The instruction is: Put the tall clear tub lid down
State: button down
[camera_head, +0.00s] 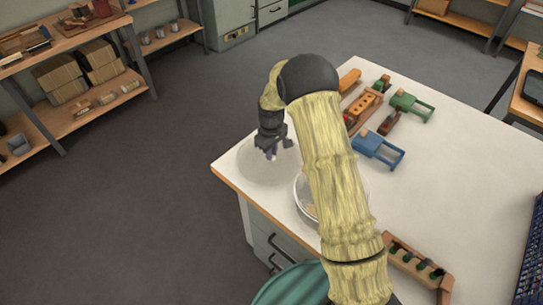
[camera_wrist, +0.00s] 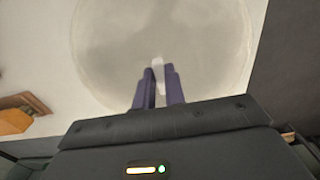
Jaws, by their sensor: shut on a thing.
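The clear tub lid (camera_head: 255,172) is a wide, round, see-through disc near the table's left corner. It also fills the upper part of the wrist view (camera_wrist: 205,35). My gripper (camera_head: 271,153) points down over the lid and is shut on its small pale knob, which shows between the fingers in the wrist view (camera_wrist: 158,82). I cannot tell whether the lid touches the table or hangs just above it. A round pale tub (camera_head: 301,189) with beige contents stands right of the lid, partly hidden behind my arm.
The white table (camera_head: 440,180) holds a blue clamp-like tool (camera_head: 378,148), a similar green one (camera_head: 410,104) and an orange wooden block with holes (camera_head: 364,106). The table's left edge is close to the lid.

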jog(key=shift+f, duration=1.25)
jog(key=shift+f, duration=0.1)
jog(key=c, duration=1.5)
grip_release()
notch_tip(320, 180, up, 12)
jog(key=shift+r+b, duration=0.15)
jog(key=shift+b, duration=0.45)
